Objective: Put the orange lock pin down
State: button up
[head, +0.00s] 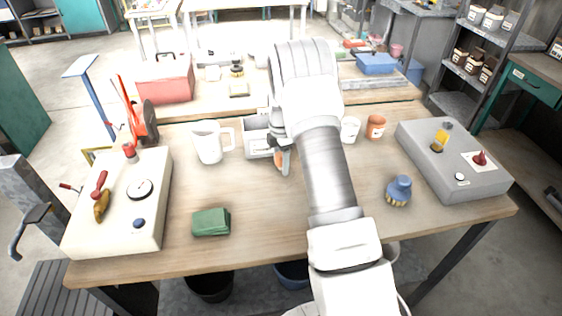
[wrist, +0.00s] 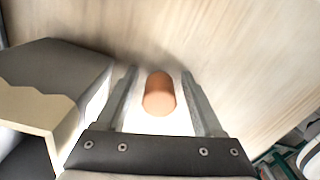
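The orange lock pin (wrist: 160,93) shows in the wrist view as a short orange cylinder, its rounded end towards the camera. It sits between the two grey fingers of my gripper (wrist: 160,98), with pale surfaces on both sides of it. In the head view my gripper (head: 282,158) points down over the middle of the table, just right of the grey bin, with a bit of orange showing at the fingers. My arm hides part of the table behind it.
A white mug (head: 209,142) and grey bin (head: 257,136) stand behind. Control boxes stand left (head: 125,215) and right (head: 455,165). A blue brush (head: 399,190) and terracotta pot (head: 376,126) are right of my arm.

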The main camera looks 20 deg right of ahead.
aim_at(281, 154)
notch_tip(281, 154, up, 12)
jog(key=shift+r, duration=0.15)
jog(key=s+a+r+m+t, duration=0.1)
jog(key=s+a+r+m, duration=0.3)
jog(key=s+r, duration=0.4)
jog(key=s+a+r+m+t, duration=0.25)
jog(key=s+r+m, duration=0.3)
jog(key=r, duration=0.35)
jog(key=s+a+m+t, duration=0.1)
jog(key=s+m, duration=0.3)
jog(key=s, duration=0.6)
jog(key=s+a+r+m+t, duration=0.1)
jog(key=s+a+m, duration=0.3)
jog(key=s, duration=0.6)
jog(key=shift+s+a+m, duration=0.15)
jog(key=shift+a+m, duration=0.15)
jog(key=shift+m, duration=0.35)
